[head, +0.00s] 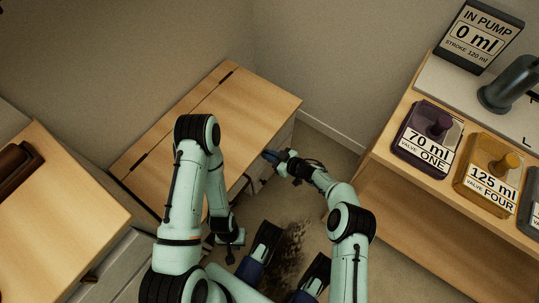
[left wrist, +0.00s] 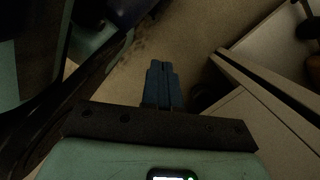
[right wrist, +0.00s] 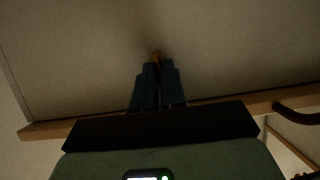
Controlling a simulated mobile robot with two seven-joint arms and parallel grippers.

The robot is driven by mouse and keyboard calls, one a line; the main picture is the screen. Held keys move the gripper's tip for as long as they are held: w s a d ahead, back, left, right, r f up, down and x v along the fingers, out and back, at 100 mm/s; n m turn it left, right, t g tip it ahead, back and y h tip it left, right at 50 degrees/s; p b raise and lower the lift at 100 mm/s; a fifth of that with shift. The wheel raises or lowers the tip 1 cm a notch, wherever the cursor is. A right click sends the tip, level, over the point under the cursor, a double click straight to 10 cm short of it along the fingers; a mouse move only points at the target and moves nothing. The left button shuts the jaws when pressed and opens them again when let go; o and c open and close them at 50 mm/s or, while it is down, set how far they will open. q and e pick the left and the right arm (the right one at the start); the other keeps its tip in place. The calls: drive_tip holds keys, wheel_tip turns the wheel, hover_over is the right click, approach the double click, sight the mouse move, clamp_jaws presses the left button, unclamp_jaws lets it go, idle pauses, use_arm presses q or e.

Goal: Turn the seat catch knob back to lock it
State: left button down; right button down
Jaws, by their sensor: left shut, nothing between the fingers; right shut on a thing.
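The seat is a wooden bench-box (head: 245,105) with a plank top, in the middle of the head view. My right gripper (head: 268,156) is at its right end, just below the top's edge. In the right wrist view its fingers (right wrist: 158,68) are shut on a small orange-brown piece, which looks like the catch knob (right wrist: 157,56), in front of a pale panel (right wrist: 230,60). The fingers hide most of the knob, so its turn angle cannot be told. My left gripper (head: 230,240) is shut and empty, low beside the bench; its fingers also show in the left wrist view (left wrist: 163,68).
A wooden shelf unit (head: 400,185) on the right carries a purple 70 ml block (head: 427,140), an amber 125 ml block (head: 487,163) and an "IN PUMP 0 ml" sign (head: 478,32). A wooden cabinet (head: 60,220) stands at left. Floor (head: 315,165) shows between bench and shelf.

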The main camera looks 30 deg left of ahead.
drive_tip(key=c, duration=1.2)
unclamp_jaws()
